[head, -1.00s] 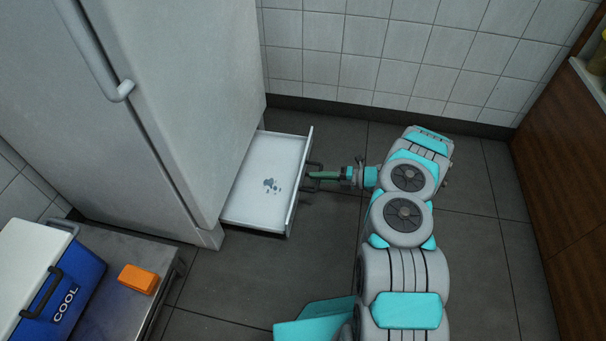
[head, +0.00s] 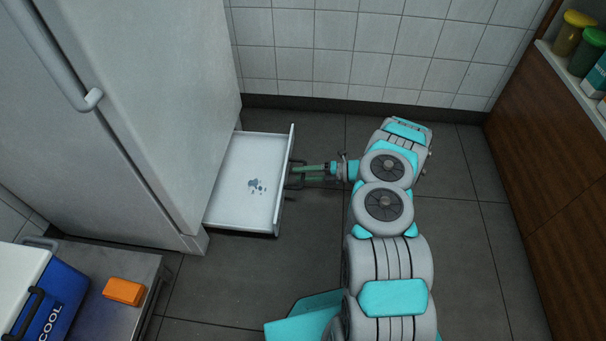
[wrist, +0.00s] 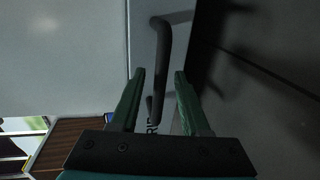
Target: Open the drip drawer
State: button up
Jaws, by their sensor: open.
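The drip drawer (head: 233,192) is a shallow white tray pulled out from the bottom of the white fridge (head: 165,110). A small dark wet patch lies on its floor. Its dark bar handle (head: 299,166) is on the front panel, and the handle (wrist: 163,55) also shows in the wrist view. My gripper (head: 303,169) is at the handle, with its green fingers spread open. In the wrist view the fingertips (wrist: 160,73) stand on either side of the handle bar, with gaps visible. Contact cannot be told.
A metal bench (head: 90,312) at lower left holds an orange block (head: 124,291) and a blue cooler (head: 62,305). A wooden cabinet (head: 540,185) with jars stands at right.

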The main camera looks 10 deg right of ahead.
jog(key=v, duration=0.7)
jog(key=shift+d+p, duration=0.4)
jog(key=shift+s+r, duration=0.1)
